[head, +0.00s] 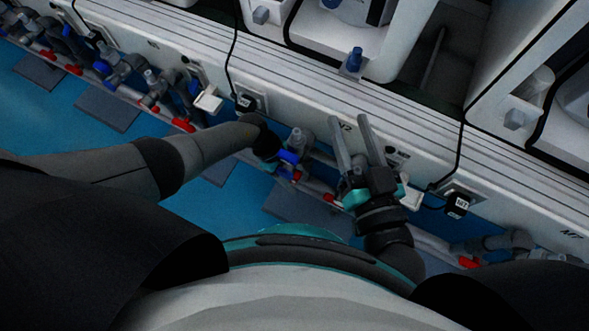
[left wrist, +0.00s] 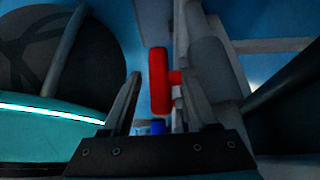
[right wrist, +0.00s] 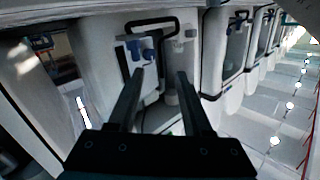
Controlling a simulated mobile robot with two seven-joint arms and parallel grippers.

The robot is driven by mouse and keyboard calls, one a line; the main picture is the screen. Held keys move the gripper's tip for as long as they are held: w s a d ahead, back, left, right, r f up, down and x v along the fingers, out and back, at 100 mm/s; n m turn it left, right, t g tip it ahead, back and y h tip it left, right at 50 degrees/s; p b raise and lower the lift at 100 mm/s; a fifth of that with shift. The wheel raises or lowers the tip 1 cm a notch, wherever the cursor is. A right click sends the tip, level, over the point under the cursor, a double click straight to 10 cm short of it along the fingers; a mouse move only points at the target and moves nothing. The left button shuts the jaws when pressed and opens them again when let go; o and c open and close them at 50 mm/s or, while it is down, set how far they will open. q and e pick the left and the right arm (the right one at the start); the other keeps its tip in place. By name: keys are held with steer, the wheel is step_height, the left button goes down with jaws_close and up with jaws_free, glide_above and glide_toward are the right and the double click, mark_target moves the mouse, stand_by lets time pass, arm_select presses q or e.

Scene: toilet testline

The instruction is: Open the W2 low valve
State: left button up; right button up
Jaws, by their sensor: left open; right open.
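A low valve with a red handle (head: 297,176) sits on the grey pipework under the panel whose label looks like "W2" (head: 345,125), partly cut off. A blue handle (head: 289,156) is just above it. My left gripper (head: 277,165) is down beside these handles, its fingers mostly hidden in the head view. In the left wrist view the red handle (left wrist: 159,82) stands upright between the two open fingers, with no clear contact. A blue part (left wrist: 157,127) shows below it. My right gripper (head: 349,118) is open and empty, fingers pointing up in front of the panel.
A grey pipe with more red and blue valves (head: 110,70) runs along the machine row. Another red handle (head: 468,262) is at lower right. Black cables hang down to sockets (head: 246,101).

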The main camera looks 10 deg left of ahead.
arm_select(q)
steer(key=shift+r, duration=0.1)
steer(key=shift+p+v, duration=0.7)
steer(key=shift+v, duration=0.1)
arm_select(e)
steer(key=s+d+f+g+h+p, duration=0.2)
steer(key=d+g+h+p, duration=0.1)
steer(key=d+g, duration=0.3)
steer(key=s+d+f+g+h+p, duration=0.2)
steer(key=s+d+g+h+p, duration=0.15)
steer(key=d+g, duration=0.2)
arm_select(q)
steer(key=p+v, duration=0.2)
steer(key=v, duration=1.1)
steer(key=shift+r+p, duration=0.2)
steer(key=shift+p, duration=0.15)
arm_select(e)
step_height(320, 180, down, 7)
steer(key=g, duration=0.1)
steer(key=shift+a+y, duration=0.2)
steer(key=shift+y, duration=0.15)
arm_select(q)
steer(key=shift+a, duration=0.1)
